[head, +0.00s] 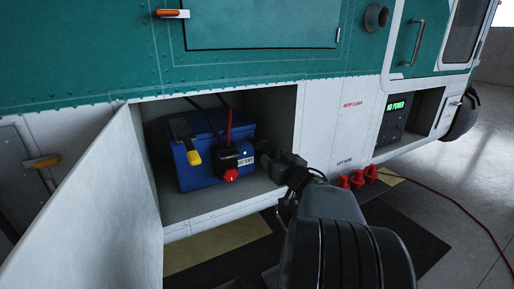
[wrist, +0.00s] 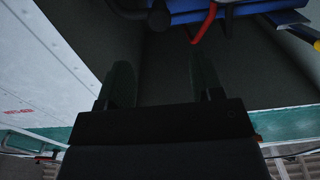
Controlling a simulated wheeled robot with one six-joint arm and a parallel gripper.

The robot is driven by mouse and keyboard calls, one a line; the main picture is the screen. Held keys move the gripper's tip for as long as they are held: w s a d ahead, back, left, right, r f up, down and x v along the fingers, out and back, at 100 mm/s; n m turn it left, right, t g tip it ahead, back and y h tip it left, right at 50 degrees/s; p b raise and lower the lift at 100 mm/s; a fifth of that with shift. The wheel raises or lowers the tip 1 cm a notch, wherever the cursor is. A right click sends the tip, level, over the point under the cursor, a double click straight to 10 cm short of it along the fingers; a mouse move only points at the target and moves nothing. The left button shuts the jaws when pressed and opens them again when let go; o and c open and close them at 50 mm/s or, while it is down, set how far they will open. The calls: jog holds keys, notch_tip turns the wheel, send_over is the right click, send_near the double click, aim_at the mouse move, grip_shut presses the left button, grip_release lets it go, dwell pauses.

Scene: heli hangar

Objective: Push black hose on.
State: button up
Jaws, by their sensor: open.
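A blue battery (head: 205,165) sits in the open compartment in the head view, with a black block (head: 235,155) at its front. A thin black line (head: 205,112) runs down to it from above. I cannot tell whether this is the black hose. My gripper (head: 272,165) is at the compartment's right side, right of the battery and apart from it. In the wrist view its two fingers (wrist: 163,82) are spread with nothing between them. A dark rounded part (wrist: 158,15) and the blue battery's edge (wrist: 205,8) show above the fingers.
A red cable (head: 229,125) rises from the battery, and a red knob (head: 231,175) and yellow clip (head: 194,157) sit on its front. The open white door (head: 95,215) stands at left. Red objects (head: 355,179) and a red floor cable (head: 450,200) lie at right.

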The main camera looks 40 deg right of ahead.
aim_at(259, 145)
jog(key=w, duration=0.3)
jog(key=w+d, duration=0.1)
jog(key=w, duration=0.3)
jog(key=w+b, duration=0.1)
jog(key=w, duration=0.3)
jog(key=shift+w+d, duration=0.1)
jog(key=shift+d, duration=0.15)
jog(key=shift+c, duration=0.4)
